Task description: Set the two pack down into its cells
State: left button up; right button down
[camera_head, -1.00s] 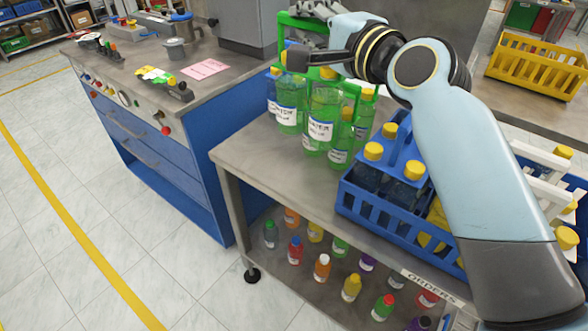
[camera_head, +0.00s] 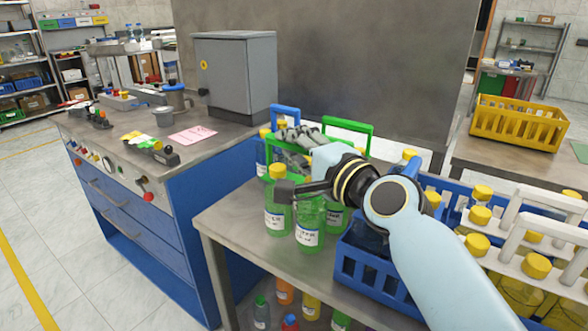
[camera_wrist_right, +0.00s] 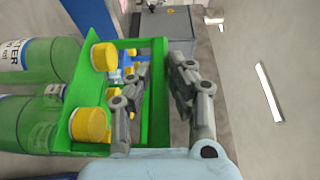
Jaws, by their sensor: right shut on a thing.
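The two pack, a green carrier with yellow-capped green bottles (camera_head: 310,225), is at the left end of the grey table in the head view. My right gripper (camera_head: 300,160) is shut on its handle, partly hidden by the gripper and arm. In the right wrist view the fingers of my right gripper (camera_wrist_right: 160,98) close around the green handle bar (camera_wrist_right: 157,85), with two yellow caps (camera_wrist_right: 95,124) beside it. I cannot tell if the bottles touch the table. A blue crate (camera_head: 372,275) stands right of the pack, partly behind my arm. Its inner cells are mostly hidden. My left gripper is not in view.
A green handle (camera_head: 347,125) and a blue handle (camera_head: 285,110) rise close behind the pack. White-handled carriers (camera_head: 540,225) with yellow caps fill the right side. A blue workbench (camera_head: 215,205) stands left; a yellow crate (camera_head: 520,125) is on the back-right table.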

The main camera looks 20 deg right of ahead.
jog(key=shift+f+b, duration=0.4)
jog(key=shift+f, duration=0.85)
jog(key=c, duration=1.2)
grip_release()
jog(key=shift+f, duration=0.15)
jog(key=shift+s, duration=0.2)
jog(key=v, duration=1.1)
jog(key=shift+s+d+b, duration=0.2)
jog(key=shift+s+b, duration=0.1)
jog(key=shift+s, duration=0.05)
